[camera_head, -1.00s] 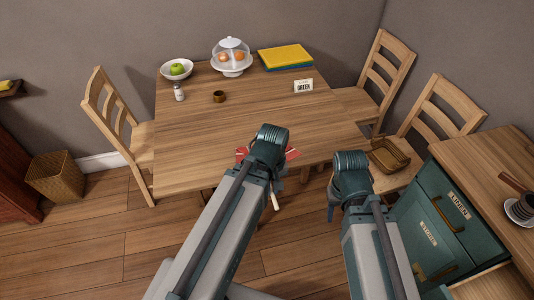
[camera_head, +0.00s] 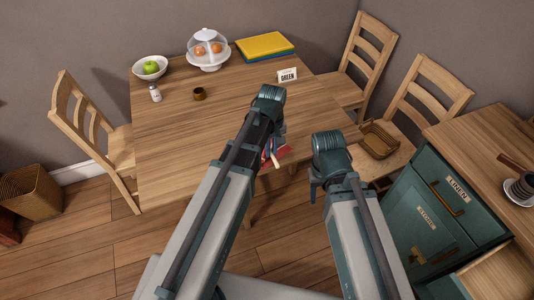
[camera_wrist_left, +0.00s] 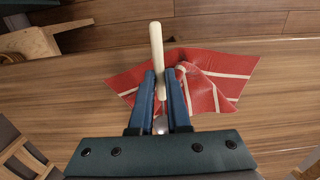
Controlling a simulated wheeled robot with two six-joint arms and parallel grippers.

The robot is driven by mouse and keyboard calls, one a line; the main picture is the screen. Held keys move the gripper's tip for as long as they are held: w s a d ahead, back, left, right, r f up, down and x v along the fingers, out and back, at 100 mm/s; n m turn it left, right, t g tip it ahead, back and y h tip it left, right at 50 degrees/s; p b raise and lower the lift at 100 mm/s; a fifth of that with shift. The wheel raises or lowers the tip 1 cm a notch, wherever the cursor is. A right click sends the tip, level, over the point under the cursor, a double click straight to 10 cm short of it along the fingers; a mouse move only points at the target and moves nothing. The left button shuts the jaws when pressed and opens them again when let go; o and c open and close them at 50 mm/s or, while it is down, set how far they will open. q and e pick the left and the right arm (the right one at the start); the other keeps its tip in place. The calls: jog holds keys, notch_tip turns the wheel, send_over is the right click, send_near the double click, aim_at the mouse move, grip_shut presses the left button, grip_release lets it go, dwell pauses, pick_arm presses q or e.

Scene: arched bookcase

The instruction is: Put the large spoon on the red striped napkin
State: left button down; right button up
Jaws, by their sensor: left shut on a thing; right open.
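The red napkin (camera_wrist_left: 210,82) with white stripes lies rumpled near the front edge of the table; a small part of it shows beside my left arm in the head view (camera_head: 284,153). My left gripper (camera_wrist_left: 161,104) is shut on the large spoon (camera_wrist_left: 156,55), just above or at the napkin; I cannot tell whether they touch. Its pale handle points away between the fingers, over the napkin's left part. The bowl end is mostly hidden by the gripper. My right gripper (camera_head: 316,188) is open and empty, off the table's front edge.
The wooden table (camera_head: 185,135) has a clear middle. At its back are a bowl with a green apple (camera_head: 150,68), a domed stand (camera_head: 208,50), a yellow board (camera_head: 265,45), a shaker, a small cup and a sign. Chairs stand around. A teal cabinet (camera_head: 430,210) is right.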

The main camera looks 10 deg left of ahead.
aim_at(272, 153)
pick_arm(q)
jog(key=shift+s+d+f+b, duration=0.1)
jog(key=shift+d+f+b, duration=0.05)
jog(key=shift+f+b, duration=0.15)
notch_tip(272, 153, down, 3)
jog(key=b, duration=0.3)
jog(key=shift+r, duration=0.1)
jog(key=shift+f, duration=0.2)
jog(key=shift+r, duration=0.15)
jog(key=shift+f, duration=0.25)
jog(key=c, duration=0.9)
grip_release()
jog(key=shift+r, duration=0.15)
